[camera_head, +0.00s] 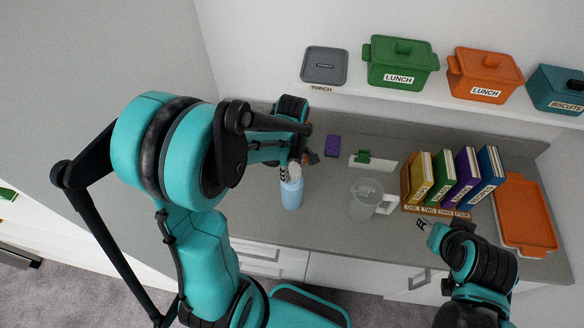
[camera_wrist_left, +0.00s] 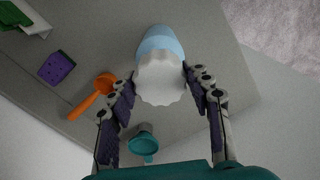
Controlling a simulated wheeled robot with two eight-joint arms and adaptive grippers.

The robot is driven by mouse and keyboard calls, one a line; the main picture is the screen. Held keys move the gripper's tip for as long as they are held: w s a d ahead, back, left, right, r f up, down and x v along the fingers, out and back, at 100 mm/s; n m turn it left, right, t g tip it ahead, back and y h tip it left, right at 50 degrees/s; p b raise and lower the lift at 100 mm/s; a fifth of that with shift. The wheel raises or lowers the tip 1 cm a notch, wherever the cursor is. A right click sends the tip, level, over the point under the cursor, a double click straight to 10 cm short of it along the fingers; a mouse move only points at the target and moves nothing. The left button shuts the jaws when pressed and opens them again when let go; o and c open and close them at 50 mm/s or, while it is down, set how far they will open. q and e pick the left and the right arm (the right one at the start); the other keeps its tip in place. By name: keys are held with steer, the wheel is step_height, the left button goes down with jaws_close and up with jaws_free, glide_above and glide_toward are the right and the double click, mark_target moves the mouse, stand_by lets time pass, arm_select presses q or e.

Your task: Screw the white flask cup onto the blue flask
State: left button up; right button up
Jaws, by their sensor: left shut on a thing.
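The blue flask (camera_head: 291,195) stands upright on the grey counter, just below my left gripper (camera_head: 292,172). The white flask cup (camera_wrist_left: 163,82) sits at the top of the blue flask, which shows behind it in the left wrist view (camera_wrist_left: 160,42). My left gripper (camera_wrist_left: 162,84) has its two fingers on either side of the cup and is shut on it. I cannot tell whether the cup's thread is engaged. My right gripper (camera_head: 425,225) is over the counter's front edge, away from the flask; its finger opening is unclear.
A clear jug (camera_head: 364,203) stands right of the flask. A purple sponge (camera_head: 331,146), books (camera_head: 450,178) and an orange tray (camera_head: 526,213) are also on the counter. An orange scoop (camera_wrist_left: 90,97) and a teal object (camera_wrist_left: 143,138) lie near my left gripper.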

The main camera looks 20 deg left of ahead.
arm_select(q)
steer(key=shift+f+b, duration=0.95)
steer(key=shift+f, duration=0.1)
steer(key=o, duration=1)
steer(key=shift+c, duration=0.2)
step_height(320, 180, up, 12)
steer(key=shift+r, duration=0.1)
